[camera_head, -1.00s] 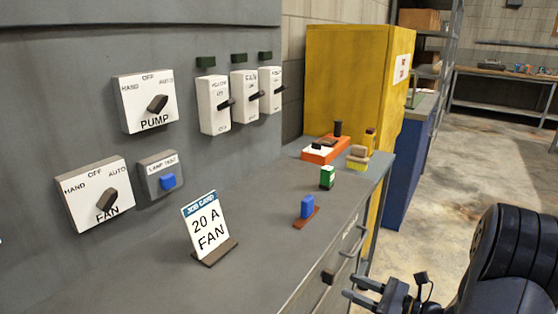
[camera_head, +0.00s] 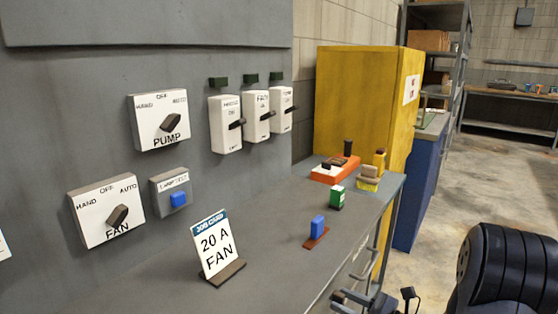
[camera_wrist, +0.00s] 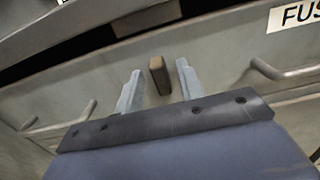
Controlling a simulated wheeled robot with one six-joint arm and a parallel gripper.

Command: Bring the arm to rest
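My gripper (camera_head: 352,300) is at the lower right of the head view, low beside the front of the grey bench, with part of it cut off by the bottom edge. In the wrist view my gripper (camera_wrist: 158,85) shows its two pale fingers apart, with no object held. A small brown block shape (camera_wrist: 160,75) shows between and beyond the fingers; I cannot tell what it is. The fingers face the grey drawer front (camera_wrist: 220,60).
The grey bench (camera_head: 270,265) carries a job card (camera_head: 212,243) reading 20 A FAN, a blue piece (camera_head: 317,226), a green piece (camera_head: 337,196) and an orange tray (camera_head: 325,176). Drawer handles (camera_wrist: 285,72) stick out near my gripper. Clear floor (camera_head: 440,215) lies right.

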